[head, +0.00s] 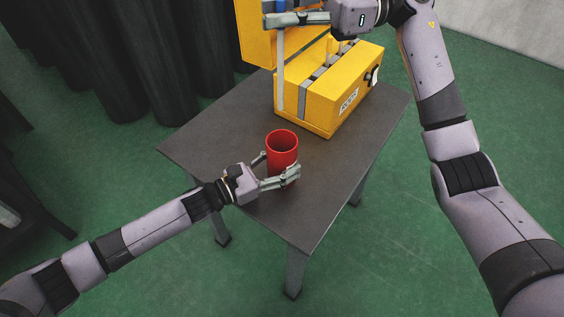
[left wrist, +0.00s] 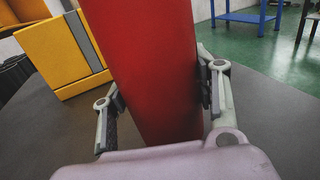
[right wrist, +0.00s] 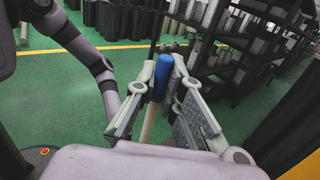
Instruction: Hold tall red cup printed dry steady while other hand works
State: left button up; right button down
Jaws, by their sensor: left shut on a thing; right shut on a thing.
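The tall red cup (head: 283,143) stands upright near the middle of the dark table, its open mouth facing up. My left gripper (head: 279,168) is shut around its lower part. In the left wrist view, the red cup (left wrist: 155,60) sits between the two fingers with pads on both sides. Its printing cannot be seen. My right gripper (head: 300,18) is above the yellow toolbox, shut on a blue-handled tool (head: 282,6). The tool's blue handle (right wrist: 162,75) and pale shaft show between the fingers in the right wrist view.
The open yellow toolbox (head: 338,105) stands on the table (head: 225,140) behind the cup. The table's left part and front corner are clear. Dark shelving (right wrist: 245,50) stands away from the table over green floor.

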send_over(283, 109)
notch_tip(283, 109, down, 4)
jog(key=shift+w+f, duration=0.15)
jog(key=shift+f, duration=0.65)
jog(key=shift+w+f, duration=0.15)
jog(key=shift+f, duration=0.6)
jog(key=shift+f, duration=5.5)
jog(key=c, duration=1.6)
grip_release()
